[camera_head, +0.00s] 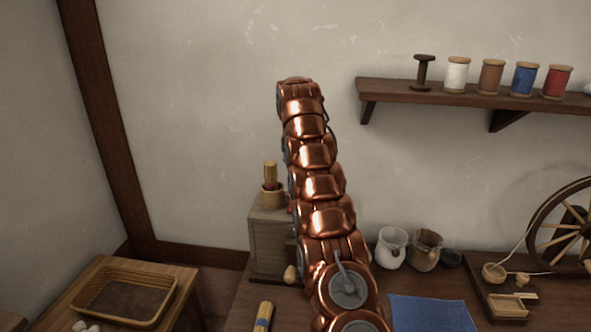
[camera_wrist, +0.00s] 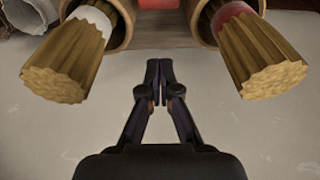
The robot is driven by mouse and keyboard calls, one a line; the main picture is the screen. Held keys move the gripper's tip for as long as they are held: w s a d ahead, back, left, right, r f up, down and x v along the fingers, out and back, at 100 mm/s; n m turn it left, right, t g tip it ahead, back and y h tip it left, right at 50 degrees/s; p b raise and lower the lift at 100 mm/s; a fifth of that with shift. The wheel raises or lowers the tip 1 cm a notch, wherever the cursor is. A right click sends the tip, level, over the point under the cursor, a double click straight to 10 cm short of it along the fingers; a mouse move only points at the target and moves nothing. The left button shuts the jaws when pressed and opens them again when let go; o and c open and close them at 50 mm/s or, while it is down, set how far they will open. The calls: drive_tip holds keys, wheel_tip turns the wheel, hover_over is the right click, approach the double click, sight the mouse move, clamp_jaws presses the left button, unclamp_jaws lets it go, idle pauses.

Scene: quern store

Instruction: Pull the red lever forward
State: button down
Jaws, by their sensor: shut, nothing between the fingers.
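In the wrist view, a thick ribbed wooden handle with a red band (camera_wrist: 257,58) slants at the right, rising from a round wooden holder. It is probably the red lever. A matching handle with a white band (camera_wrist: 70,55) slants at the left. My gripper (camera_wrist: 162,70) is shut and empty, between the two and apart from both. In the head view, a ribbed handle in a round holder (camera_head: 271,175) stands on a wooden box (camera_head: 268,240), left of my arm; it may be the red-banded one. My arm hides the white-banded handle and my gripper there.
A ribbed handle with a blue band (camera_head: 263,315) shows at the front. A wicker tray (camera_head: 172,300) sits on the left table. Right of my arm are a pale jar (camera_head: 391,250), a brown sack (camera_head: 426,252) and a blue cloth (camera_head: 430,313). A shelf (camera_head: 400,92) of spools juts from the wall.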

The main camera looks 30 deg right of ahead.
drive_tip(key=shift+w+d+f, duration=0.1)
drive_tip(key=shift+d+f, duration=0.1)
drive_tip(key=shift+f, duration=1)
drive_tip(key=shift+w+d+f, duration=0.1)
drive_tip(key=shift+d+f, duration=0.05)
drive_tip(key=shift+f, duration=1.05)
drive_tip(key=shift+s+a+r, duration=0.25)
drive_tip(key=shift+s+a, duration=0.25)
drive_tip(key=shift+s+a+r+p, duration=0.15)
drive_tip(key=shift+s+a+p, duration=0.15)
drive_tip(key=shift+s+a, duration=0.45)
drive_tip(key=shift+s, duration=0.15)
drive_tip(key=shift+s+a+b, duration=0.15)
drive_tip(key=shift+b, duration=0.3)
drive_tip(key=shift+r+t, duration=0.1)
drive_tip(key=shift+t, duration=0.2)
